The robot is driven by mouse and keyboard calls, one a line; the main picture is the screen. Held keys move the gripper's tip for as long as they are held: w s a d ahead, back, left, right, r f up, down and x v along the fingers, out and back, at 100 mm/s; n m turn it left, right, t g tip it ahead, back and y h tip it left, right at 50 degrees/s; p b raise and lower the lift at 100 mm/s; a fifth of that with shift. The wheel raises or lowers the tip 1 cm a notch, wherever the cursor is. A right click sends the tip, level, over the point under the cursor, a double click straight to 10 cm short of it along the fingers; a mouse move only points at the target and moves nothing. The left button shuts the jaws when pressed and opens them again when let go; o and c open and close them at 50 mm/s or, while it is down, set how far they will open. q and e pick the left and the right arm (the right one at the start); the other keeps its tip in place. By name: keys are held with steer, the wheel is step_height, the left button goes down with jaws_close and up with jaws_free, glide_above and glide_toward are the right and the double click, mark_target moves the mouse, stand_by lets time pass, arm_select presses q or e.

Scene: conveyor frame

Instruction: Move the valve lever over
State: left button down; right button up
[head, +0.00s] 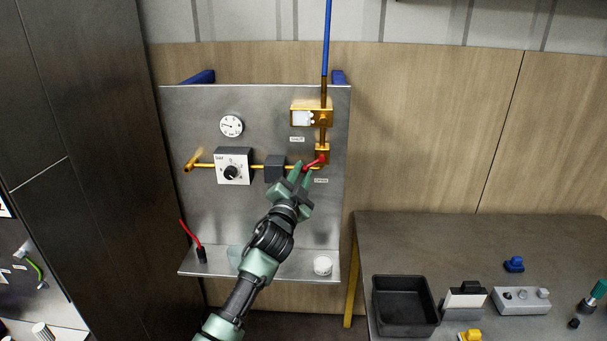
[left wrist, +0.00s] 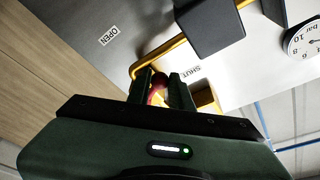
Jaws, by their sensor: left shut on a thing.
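The valve lever (head: 314,162) is a short red handle on the brass pipework at the right of a grey metal panel (head: 210,205). My left gripper (head: 303,172) reaches up to it from below. In the left wrist view the red lever (left wrist: 158,92) lies between the fingers of my left gripper (left wrist: 162,84), which are shut on it; the fingers hide part of it. An OPEN label (left wrist: 109,36) and a SHUT label (left wrist: 187,71) are on the panel near the lever. My right gripper is not in view.
A round gauge (head: 231,126), a dial box (head: 234,166) and a dark block (head: 275,168) are on the panel left of the lever. A white knob (head: 322,265) sits on the lower ledge. At right a table holds a black bin (head: 405,279) and small parts.

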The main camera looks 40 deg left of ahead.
arm_select(q)
steer(key=shift+s+a+r, duration=0.15)
steer(key=shift+a+r, duration=0.05)
steer(key=shift+r, duration=0.25)
steer(key=shift+a+r+p, duration=0.15)
steer(key=shift+r+p, duration=0.75)
steer(key=c, duration=2.2)
jaws_free()
steer(key=shift+s, duration=0.1)
steer(key=c, duration=2.2)
jaws_free()
steer(key=c, duration=1.1)
jaws_free()
steer(key=shift+f, duration=0.1)
